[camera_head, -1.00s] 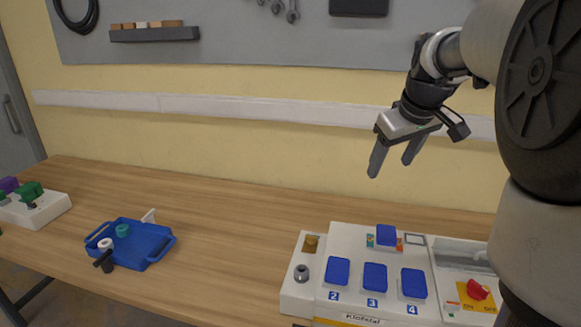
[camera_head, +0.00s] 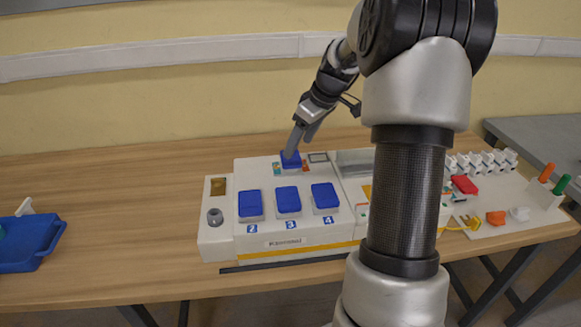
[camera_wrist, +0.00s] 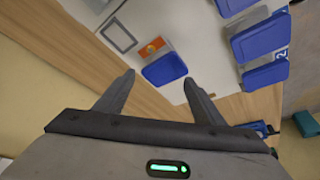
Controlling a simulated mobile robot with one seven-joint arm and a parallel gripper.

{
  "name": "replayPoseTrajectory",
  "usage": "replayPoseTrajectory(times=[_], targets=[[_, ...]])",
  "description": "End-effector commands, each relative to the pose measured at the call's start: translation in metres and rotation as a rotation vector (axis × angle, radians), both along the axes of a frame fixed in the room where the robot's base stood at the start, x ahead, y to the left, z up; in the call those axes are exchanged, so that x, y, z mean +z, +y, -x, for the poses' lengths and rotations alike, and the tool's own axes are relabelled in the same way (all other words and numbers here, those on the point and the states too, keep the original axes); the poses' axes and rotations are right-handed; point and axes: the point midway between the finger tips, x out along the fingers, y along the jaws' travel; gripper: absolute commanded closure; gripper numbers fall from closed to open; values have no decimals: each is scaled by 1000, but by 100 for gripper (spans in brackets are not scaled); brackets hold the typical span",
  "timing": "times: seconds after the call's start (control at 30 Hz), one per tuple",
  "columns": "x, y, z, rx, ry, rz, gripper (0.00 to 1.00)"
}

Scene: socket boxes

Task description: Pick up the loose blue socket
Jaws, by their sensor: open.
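A blue socket (camera_head: 291,160) sits apart from the numbered row, at the back of the white box (camera_head: 244,170). In the wrist view it (camera_wrist: 165,69) lies in front of the opening between my fingers, beside an orange mark. My gripper (camera_head: 298,147) is open above this socket, one finger overlapping it in the head view. In the wrist view my gripper (camera_wrist: 160,80) has its fingertips spread to either side of the socket; whether they touch it cannot be told. Blue sockets 2 (camera_head: 250,204), 3 (camera_head: 287,200) and 4 (camera_head: 325,196) sit in the front row.
A grey knob (camera_head: 214,217) and a brown piece (camera_head: 218,187) are at the box's left end. A panel with switches (camera_head: 485,160) and a red part (camera_head: 464,184) stands to the right, partly behind my arm. A blue tray (camera_head: 30,243) is far left. Bare table lies between.

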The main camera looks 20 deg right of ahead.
Motion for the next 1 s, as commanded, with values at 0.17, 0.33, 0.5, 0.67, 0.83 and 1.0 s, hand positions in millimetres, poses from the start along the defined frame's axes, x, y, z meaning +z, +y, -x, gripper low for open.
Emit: replayPoseTrajectory(times=[0.17, 0.33, 0.5, 0.67, 0.83, 1.0], targets=[[-10, 3, -3, 1, 0, 0, 37], [-33, 11, -7, 1, 3, -1, 37], [-53, 16, -13, 0, 1, 0, 37], [-56, 16, -15, -1, -1, 2, 37], [-56, 16, -15, -1, -1, 2, 42], [-56, 16, -15, -1, -1, 2, 71]])
